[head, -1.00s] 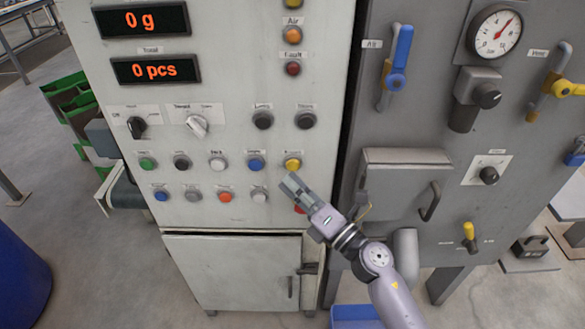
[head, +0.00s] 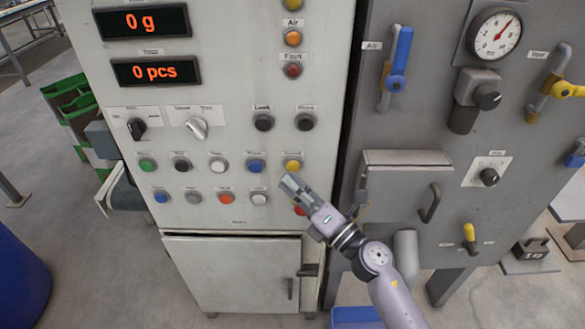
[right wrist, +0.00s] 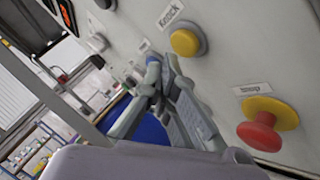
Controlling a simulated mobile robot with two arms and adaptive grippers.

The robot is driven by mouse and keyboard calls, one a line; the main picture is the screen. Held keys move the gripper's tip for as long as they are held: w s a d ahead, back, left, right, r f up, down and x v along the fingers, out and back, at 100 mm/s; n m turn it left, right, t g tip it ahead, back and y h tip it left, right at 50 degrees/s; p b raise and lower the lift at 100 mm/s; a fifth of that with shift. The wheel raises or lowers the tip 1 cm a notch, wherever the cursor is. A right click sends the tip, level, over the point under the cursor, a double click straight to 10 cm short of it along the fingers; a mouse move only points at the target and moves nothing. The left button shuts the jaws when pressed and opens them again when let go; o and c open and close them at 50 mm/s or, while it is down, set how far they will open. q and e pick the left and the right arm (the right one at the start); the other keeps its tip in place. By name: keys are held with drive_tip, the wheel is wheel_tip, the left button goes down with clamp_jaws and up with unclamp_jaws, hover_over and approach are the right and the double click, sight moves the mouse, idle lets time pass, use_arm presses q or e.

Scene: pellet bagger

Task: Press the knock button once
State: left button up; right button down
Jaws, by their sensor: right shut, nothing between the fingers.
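The knock button (head: 292,166) is a round yellow button at the right end of the upper button row on the pale control panel. In the right wrist view the yellow button (right wrist: 185,41) sits under a label reading "Knock". My right gripper (head: 286,181) is shut and empty, its fingertips just below the yellow button in the head view. In the right wrist view the fingertips (right wrist: 162,64) lie to the lower left of the button and do not cover it. I cannot tell how far they are from the panel. My left gripper is not in view.
The red stop button on a yellow base (right wrist: 262,125) is close to my right gripper. A blue button (head: 256,166) and a white button (head: 259,197) are to the left. A grey machine with a hatch handle (head: 430,203) stands at the right.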

drive_tip(key=shift+w, duration=0.1)
idle(0.5)
drive_tip(key=shift+w, duration=0.4)
drive_tip(key=shift+w, duration=0.25)
idle(0.5)
drive_tip(key=shift+s, duration=0.75)
drive_tip(key=s+p, duration=0.1)
drive_tip(key=s, duration=0.5)
idle(0.3)
idle(0.7)
